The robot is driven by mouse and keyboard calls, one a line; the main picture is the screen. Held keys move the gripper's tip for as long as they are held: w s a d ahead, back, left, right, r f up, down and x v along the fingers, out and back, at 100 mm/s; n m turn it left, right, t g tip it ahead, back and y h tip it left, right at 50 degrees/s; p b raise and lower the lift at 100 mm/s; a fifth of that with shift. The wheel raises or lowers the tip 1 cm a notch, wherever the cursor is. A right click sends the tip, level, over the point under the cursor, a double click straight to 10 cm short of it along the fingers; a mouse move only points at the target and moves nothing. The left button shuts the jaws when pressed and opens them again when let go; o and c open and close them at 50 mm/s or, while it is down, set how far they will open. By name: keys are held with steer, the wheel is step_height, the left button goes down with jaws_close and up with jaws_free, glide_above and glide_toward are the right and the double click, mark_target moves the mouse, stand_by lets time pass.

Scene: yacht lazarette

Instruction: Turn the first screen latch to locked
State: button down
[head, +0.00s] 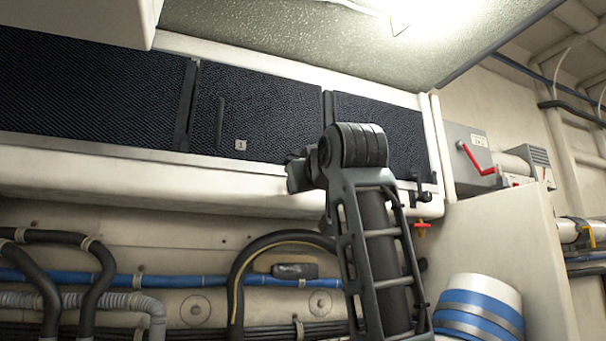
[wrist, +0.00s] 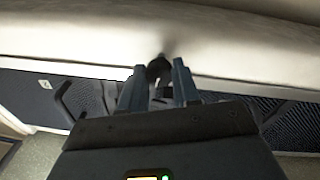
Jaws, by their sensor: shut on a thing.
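The first screen (head: 258,108) is a dark mesh panel marked with a small "1" tag (head: 241,145), with a dark vertical handle on it. It lies flat in its frame. In the head view my gripper (head: 297,172) is at the panel's lower right corner, partly hidden by my own wrist. In the wrist view my gripper (wrist: 158,88) has its two fingers closed around a small dark latch knob (wrist: 158,68) at the pale ledge. The knob is mostly covered by the fingers, so its turn angle cannot be told.
Another mesh panel (head: 377,132) lies to the right, with a dark latch (head: 421,194) near its lower corner. A grey box with a red lever (head: 476,160) is further right. Hoses (head: 100,270) run below the pale ledge (head: 120,170). A blue-striped white cylinder (head: 480,307) stands low right.

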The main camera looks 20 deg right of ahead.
steer(key=shift+n+p, duration=0.5)
steer(key=shift+n, duration=0.7)
steer(key=c, duration=0.8)
jaws_free()
steer(key=shift+s, duration=0.1)
steer(key=s, duration=0.7)
steer(key=shift+s+a+f+b, duration=0.15)
steer(key=shift+s+f+b, duration=0.15)
steer(key=shift+f+b, duration=0.1)
